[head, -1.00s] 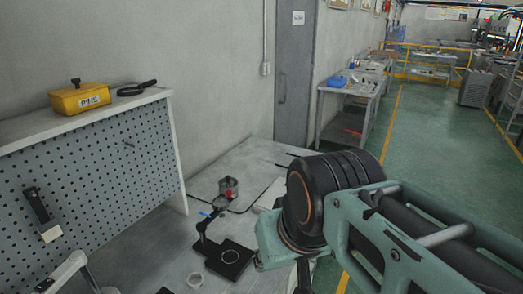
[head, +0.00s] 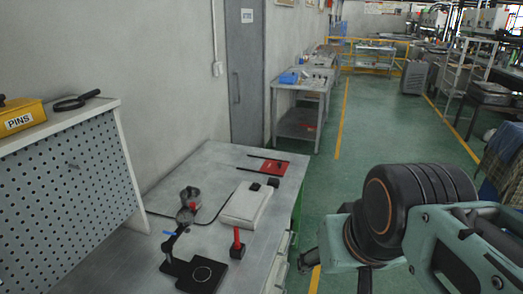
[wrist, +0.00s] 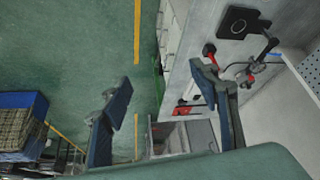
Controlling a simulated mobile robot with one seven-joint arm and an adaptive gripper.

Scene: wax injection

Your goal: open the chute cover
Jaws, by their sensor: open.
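I cannot tell for sure which thing is the chute cover. A red plate (head: 274,168) with two dark rods lies flat at the far right corner of the grey workbench (head: 215,160). A pale flat box (head: 244,206) lies in front of it. My gripper (wrist: 160,78) is open and empty in the wrist view, its two dark fingers wide apart. It hangs beside the bench, with green floor and the bench side behind it. In the head view my arm covers the lower right and most of the gripper is hidden.
A pegboard shelf (head: 70,175) holds a yellow PINS box (head: 20,118) and a magnifier (head: 76,101). The floor aisle (head: 375,125) is clear.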

